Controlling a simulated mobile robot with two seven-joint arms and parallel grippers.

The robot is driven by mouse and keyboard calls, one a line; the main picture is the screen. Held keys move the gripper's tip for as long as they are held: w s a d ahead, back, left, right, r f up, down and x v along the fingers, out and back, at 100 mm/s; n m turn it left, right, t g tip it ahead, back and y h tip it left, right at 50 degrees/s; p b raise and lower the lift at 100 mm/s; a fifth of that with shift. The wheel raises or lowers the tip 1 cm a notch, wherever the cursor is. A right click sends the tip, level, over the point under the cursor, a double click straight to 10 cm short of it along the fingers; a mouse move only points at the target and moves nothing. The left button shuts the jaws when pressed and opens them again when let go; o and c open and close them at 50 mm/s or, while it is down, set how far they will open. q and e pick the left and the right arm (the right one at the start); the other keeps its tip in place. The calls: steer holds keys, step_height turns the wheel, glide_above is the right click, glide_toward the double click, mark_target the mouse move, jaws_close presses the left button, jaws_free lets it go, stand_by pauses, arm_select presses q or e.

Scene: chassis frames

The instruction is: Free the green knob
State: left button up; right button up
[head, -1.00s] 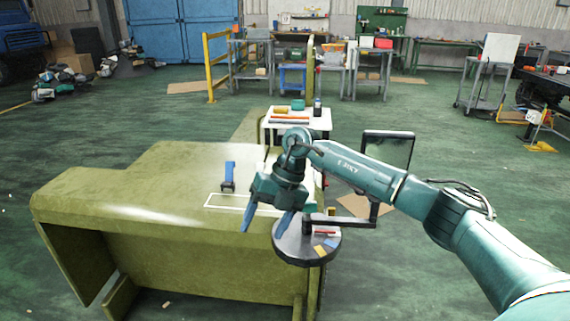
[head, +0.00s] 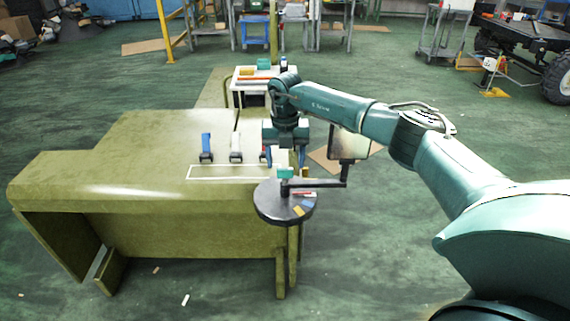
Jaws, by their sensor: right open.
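A small green piece (head: 285,173), which looks like the green knob, sits on top of the dark post above the round black tray (head: 267,207). My right gripper (head: 285,152) points down just above or behind the knob in the picture. Its jaws are open, and a pale patch shows between the fingers. I cannot tell whether they touch anything. My left gripper is not in view.
The olive chassis body (head: 150,140) fills the left and middle. A blue-handled clamp (head: 206,148) and a white-handled one (head: 236,147) stand on it, with a red part (head: 264,154) beside my gripper. A white side table (head: 237,86) with small items stands behind.

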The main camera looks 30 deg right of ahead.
mark_target(285, 175)
steer(key=shift+f, duration=1.35)
steer(key=shift+c, duration=0.3)
steer(key=c, duration=0.9)
